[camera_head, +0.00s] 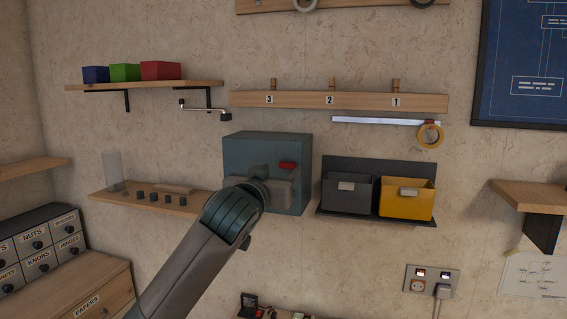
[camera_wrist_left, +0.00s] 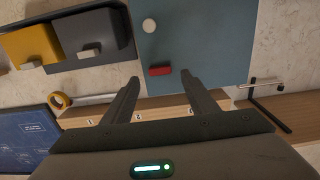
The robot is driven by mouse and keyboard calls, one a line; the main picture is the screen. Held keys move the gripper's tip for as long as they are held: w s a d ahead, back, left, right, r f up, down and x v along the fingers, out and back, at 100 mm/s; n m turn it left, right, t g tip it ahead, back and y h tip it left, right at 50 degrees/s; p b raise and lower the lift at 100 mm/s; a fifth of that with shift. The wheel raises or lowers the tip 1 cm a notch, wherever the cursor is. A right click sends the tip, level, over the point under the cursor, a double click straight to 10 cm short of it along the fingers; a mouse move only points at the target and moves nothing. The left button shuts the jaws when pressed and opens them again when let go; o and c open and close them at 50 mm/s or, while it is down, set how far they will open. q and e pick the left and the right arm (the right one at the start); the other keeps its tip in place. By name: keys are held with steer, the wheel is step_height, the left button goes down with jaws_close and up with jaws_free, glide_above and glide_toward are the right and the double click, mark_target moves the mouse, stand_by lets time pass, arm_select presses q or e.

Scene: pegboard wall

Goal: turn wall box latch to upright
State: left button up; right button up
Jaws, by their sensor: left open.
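The wall box (camera_head: 240,150) is a blue-grey cabinet on the wall; its front also fills the upper middle of the left wrist view (camera_wrist_left: 200,35). Its red latch (camera_head: 288,165) lies about level, not upright. In the left wrist view the latch (camera_wrist_left: 160,71) shows between my fingertips, with no clear contact. My left gripper (camera_head: 284,183) is in front of the box, covering its lower part in the head view. Its two fingers (camera_wrist_left: 158,78) are spread apart and empty. A round pale knob (camera_wrist_left: 149,25) is on the box front. My right gripper is not in view.
Grey (camera_head: 347,196) and yellow (camera_head: 406,201) bins hang close right of the box. A peg rail (camera_head: 365,101) runs above it. A shelf with small blocks (camera_head: 107,202) is to the left, and a metal crank-like rod (camera_head: 203,109) sticks out at upper left.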

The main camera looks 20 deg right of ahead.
mark_target(286, 166)
arm_select(q)
steer(key=shift+p+x, duration=0.55)
steer(key=shift+x, duration=1.55)
steer(key=c, duration=1.1)
steer(key=shift+o, duration=0.2)
